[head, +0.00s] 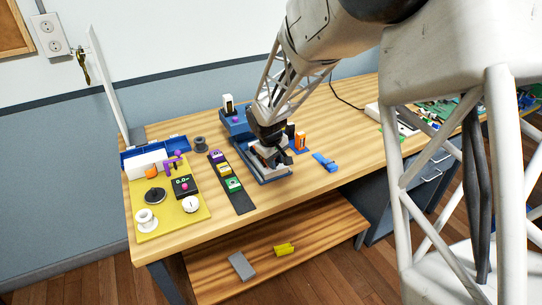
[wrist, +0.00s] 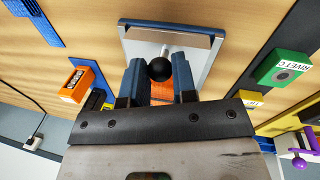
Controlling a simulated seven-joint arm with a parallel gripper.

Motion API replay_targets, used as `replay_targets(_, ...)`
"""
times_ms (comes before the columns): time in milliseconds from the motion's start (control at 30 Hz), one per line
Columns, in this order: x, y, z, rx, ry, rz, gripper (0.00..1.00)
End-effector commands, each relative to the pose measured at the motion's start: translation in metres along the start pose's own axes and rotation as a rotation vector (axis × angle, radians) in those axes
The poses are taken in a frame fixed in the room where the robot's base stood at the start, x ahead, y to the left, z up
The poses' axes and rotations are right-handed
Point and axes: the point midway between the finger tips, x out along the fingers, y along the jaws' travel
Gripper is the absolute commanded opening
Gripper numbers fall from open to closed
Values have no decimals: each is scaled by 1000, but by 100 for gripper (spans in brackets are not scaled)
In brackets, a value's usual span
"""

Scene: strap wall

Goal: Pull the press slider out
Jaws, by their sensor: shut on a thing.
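The press (head: 274,178) stands on the bench at mid-table, a blue base with pale grey parts, mostly covered by my gripper (head: 278,154) in the head view. In the wrist view, the slider shows as a pale grey plate (wrist: 195,56) with a blue-grey edge bar. A short metal rod joins it to a round black knob (wrist: 160,69). Something orange shows below the knob between the fingers. How far the slider sits out cannot be told.
A dark strip with purple, yellow and green blocks (head: 233,185) lies left of the press. An orange block (head: 301,140) stands right of it, and a blue piece (head: 325,161) lies nearby. A yellow board (head: 180,230) with several fittings is further left. Bare bench lies in front.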

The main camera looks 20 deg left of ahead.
Motion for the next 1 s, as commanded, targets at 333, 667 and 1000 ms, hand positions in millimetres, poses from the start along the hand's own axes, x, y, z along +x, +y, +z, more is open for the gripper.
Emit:
replay_targets(333, -2, -7, 35, 0, 1, 1, 0)
replay_targets(667, -2, -9, 46, 0, 0, 0, 0)
replay_targets(1000, -2, -9, 46, 0, -1, 0, 51)
